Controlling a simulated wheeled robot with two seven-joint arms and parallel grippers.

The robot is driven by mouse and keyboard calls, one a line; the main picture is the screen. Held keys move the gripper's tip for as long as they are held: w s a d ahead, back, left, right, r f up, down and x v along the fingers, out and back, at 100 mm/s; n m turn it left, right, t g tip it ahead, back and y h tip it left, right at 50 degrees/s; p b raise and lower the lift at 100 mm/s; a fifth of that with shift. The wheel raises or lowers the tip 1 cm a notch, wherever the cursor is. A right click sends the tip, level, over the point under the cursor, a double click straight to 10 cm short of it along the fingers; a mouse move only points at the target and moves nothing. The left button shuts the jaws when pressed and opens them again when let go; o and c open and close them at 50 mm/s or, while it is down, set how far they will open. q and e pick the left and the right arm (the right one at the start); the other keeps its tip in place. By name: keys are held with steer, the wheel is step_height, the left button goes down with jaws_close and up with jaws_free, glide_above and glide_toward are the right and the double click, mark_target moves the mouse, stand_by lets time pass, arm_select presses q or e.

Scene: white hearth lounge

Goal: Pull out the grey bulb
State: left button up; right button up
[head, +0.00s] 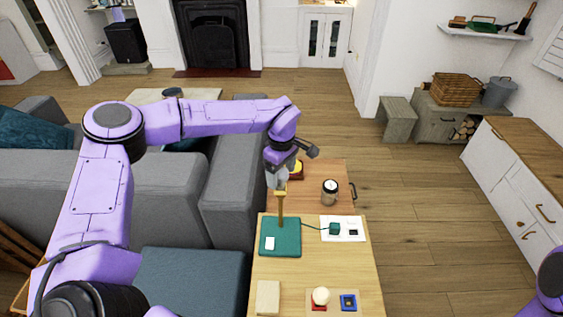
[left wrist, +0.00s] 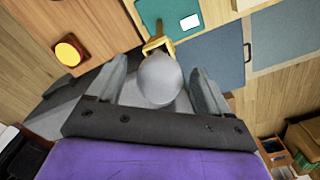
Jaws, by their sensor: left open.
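The grey bulb (left wrist: 160,78) sits in a brass socket (left wrist: 158,45) in the left wrist view. In the head view the brass post (head: 281,207) stands upright on a teal base (head: 292,250) with a white switch (head: 270,243). The bulb is mostly hidden there by my gripper. My left gripper (head: 279,178) is over the post's top. Its fingers (left wrist: 160,88) are open, one on each side of the bulb, with a gap visible on both sides. My right gripper is out of view; only a purple piece of that arm shows at the right edge.
A pale bulb (head: 321,295) stands in a red holder beside a blue square holder (head: 348,302). A wooden block (head: 268,296) is at front left. A teal plug (head: 335,229) is on a white panel (head: 351,236). A jar (head: 330,192) and a yellow-and-red round thing (head: 297,169) stand behind.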

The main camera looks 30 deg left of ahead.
arm_select(q)
steer(key=shift+s, duration=0.1)
steer(key=c, duration=1.1)
steer(key=shift+r+p, duration=0.4)
steer(key=shift+r, duration=0.05)
steer(key=shift+r+p, duration=1.85)
steer(key=shift+r, duration=0.05)
